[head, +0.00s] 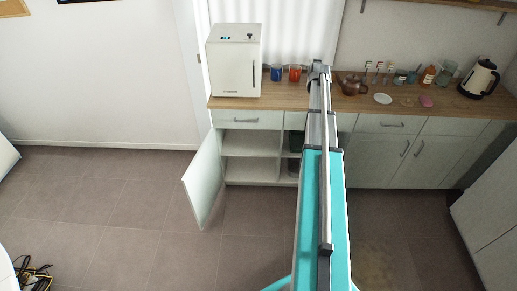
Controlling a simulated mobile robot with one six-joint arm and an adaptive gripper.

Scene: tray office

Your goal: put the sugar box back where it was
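I cannot make out a sugar box in the head view. My arm reaches up the middle of the picture to the worktop, but no gripper fingers show, so I cannot see whether my gripper holds anything. A lower cabinet (251,143) left of my arm has its door (203,184) swung open. The visible part of its left shelves looks empty. Dark green items (295,141) show in the opening beside it, partly hidden by my arm.
The wooden worktop (358,103) holds a white appliance (234,65), a blue mug (276,72), a red mug (295,72), a brown teapot (351,84), a white plate (383,98), several jars and a kettle (480,78). Tangled cables (33,275) lie lower left.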

